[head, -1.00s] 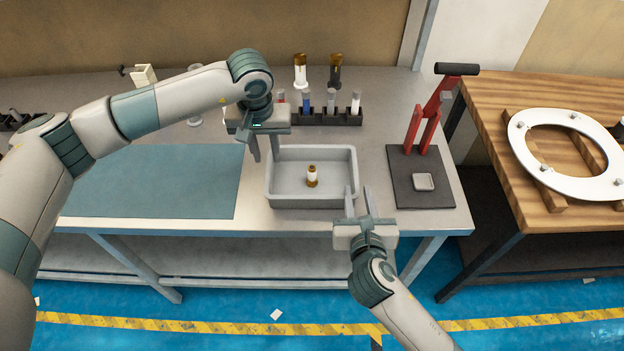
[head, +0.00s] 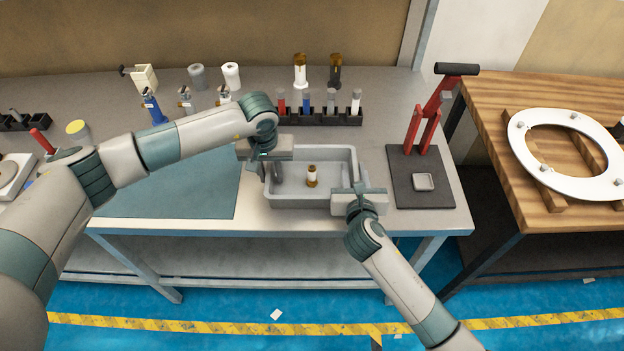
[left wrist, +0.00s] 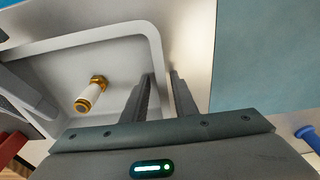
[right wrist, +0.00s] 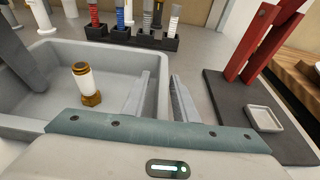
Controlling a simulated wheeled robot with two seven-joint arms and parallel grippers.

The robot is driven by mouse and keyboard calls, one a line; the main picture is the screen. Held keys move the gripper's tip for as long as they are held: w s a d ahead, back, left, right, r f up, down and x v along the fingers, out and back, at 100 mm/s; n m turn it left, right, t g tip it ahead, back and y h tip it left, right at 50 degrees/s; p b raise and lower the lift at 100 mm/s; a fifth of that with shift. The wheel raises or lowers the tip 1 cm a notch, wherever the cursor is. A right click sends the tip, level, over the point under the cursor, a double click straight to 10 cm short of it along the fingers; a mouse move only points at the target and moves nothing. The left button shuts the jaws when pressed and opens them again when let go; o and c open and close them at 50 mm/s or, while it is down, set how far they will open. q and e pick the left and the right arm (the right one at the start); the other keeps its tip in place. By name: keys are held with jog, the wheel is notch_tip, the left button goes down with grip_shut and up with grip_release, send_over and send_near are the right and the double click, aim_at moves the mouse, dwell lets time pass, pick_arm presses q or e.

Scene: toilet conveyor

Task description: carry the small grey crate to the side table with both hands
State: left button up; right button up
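The small grey crate (head: 298,202) stands on the grey metal bench, with a white and brass fitting (head: 312,177) upright inside. My left gripper (head: 268,172) is at the crate's left wall. In the left wrist view its open fingers (left wrist: 158,92) are on either side of the wall, one inside and one outside. My right gripper (head: 354,184) is at the right wall. In the right wrist view its open fingers (right wrist: 162,92) also straddle the wall. A wooden table (head: 492,97) stands to the right. The left fingertips are partly hidden in the head view.
A black rack (head: 320,119) with several coloured fittings stands behind the crate. A red lever press on a dark base (head: 427,194) stands close to its right. A white ring (head: 530,160) on wooden strips takes up much of the wooden table. A teal mat (head: 170,200) lies left.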

pick_arm(q)
grip_shut()
pick_arm(e)
grip_shut()
pick_arm(q)
jog(key=shift+r, duration=0.15)
pick_arm(e)
jog(key=shift+r, duration=0.1)
